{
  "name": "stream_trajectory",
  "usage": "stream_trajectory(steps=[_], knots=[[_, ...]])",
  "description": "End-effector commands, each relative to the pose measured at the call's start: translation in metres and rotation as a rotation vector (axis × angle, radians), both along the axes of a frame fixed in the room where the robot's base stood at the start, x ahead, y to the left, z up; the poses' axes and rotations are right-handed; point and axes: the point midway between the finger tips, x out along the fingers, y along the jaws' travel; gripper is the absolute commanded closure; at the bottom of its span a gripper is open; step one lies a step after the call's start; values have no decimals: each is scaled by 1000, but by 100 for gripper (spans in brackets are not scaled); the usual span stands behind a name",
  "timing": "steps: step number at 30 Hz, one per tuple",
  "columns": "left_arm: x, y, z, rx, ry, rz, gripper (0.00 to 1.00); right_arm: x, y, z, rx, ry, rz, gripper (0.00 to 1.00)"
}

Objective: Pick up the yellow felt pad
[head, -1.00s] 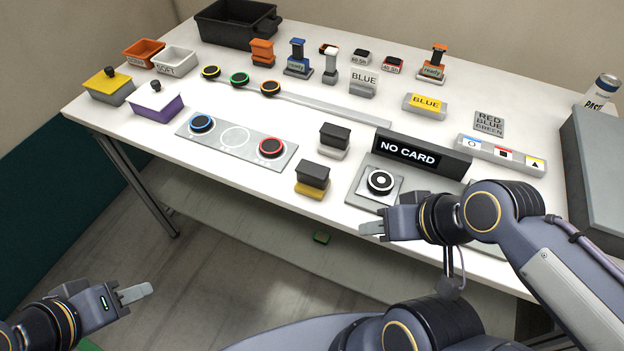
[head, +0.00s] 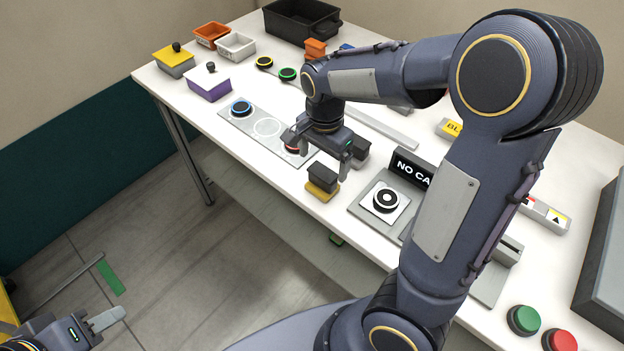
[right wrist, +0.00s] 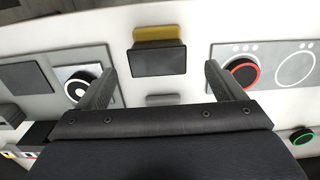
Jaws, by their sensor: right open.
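The yellow felt pad (head: 320,190) is under a black block handle near the table's front edge. In the right wrist view, the yellow pad (right wrist: 158,34) shows at the top centre with its black handle (right wrist: 158,59) nearer to me. My right gripper (head: 321,157) is open and empty above the table, just behind the pad in the head view. Its two fingers (right wrist: 157,84) are spread wide, with the pad ahead of the gap and apart from them. My left gripper (head: 104,319) is low at the left, away from the table; its finger opening is not clear.
A similar black-handled block (head: 358,150) stands close beside my right gripper, partly hidden. The grey panel with round pucks (head: 240,122) is to the left. A grey plate with a black knob (head: 385,200) and the NO CARD display (head: 411,170) are to the right.

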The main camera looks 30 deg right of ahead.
Motion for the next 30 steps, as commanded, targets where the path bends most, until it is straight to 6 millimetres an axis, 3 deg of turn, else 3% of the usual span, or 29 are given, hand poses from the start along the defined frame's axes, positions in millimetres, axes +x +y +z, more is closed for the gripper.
stream_trajectory(steps=[16,26,30], knots=[[0,0,2,0,0,0,64,-4,0,-69,-3,5,-6,11],[0,0,2,0,0,0,64,-3,1,-77,-1,1,-4,11],[0,0,2,0,0,0,64,-3,1,-77,-2,1,-4,28]])
